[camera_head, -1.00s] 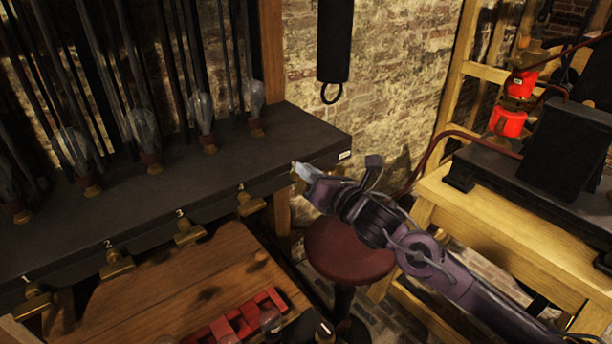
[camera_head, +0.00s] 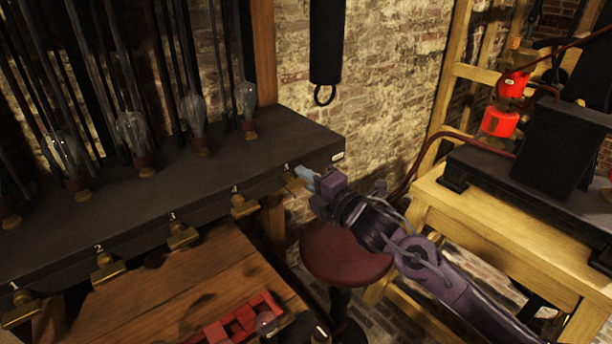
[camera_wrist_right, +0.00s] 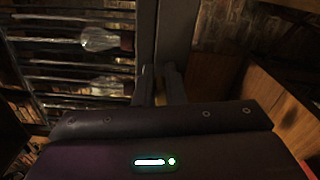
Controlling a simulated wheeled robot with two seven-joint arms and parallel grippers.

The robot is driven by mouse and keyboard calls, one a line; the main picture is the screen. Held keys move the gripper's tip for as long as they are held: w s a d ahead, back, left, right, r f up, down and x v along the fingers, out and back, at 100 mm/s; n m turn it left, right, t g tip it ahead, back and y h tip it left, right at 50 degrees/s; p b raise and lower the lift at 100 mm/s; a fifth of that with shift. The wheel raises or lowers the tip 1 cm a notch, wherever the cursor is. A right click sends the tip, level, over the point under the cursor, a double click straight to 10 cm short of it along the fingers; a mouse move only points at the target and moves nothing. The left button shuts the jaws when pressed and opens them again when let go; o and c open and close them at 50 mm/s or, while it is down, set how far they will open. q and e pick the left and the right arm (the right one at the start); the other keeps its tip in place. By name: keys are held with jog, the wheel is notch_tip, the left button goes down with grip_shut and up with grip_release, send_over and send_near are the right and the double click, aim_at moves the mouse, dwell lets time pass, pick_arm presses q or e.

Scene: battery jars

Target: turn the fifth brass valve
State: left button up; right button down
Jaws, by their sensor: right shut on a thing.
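A row of brass valves runs along the front edge of the black shelf (camera_head: 130,215), with number labels above them. The fifth brass valve (camera_head: 293,184) is at the right end, partly hidden by my gripper. The fourth valve (camera_head: 244,207) is to its left. My right gripper (camera_head: 303,174) reaches in from the lower right and is shut on the fifth valve. My left gripper is not in view.
Glass bulbs (camera_head: 194,110) stand along the shelf. A red round stool (camera_head: 345,255) is below my right arm. A wooden table (camera_head: 175,280) with a red rack (camera_head: 240,320) is at the bottom. A wooden bench (camera_head: 480,225) with black equipment is at the right.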

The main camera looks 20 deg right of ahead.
jog(key=shift+f+m, duration=0.2)
jog(key=shift+m, duration=0.8)
jog(key=c, duration=1.5)
grip_release()
jog(key=shift+d, duration=0.1)
jog(key=shift+s+d+f, duration=0.1)
jog(key=shift+s+f, duration=0.05)
jog(key=shift+s, duration=0.15)
jog(key=b+v, duration=0.2)
jog(key=v, duration=0.5)
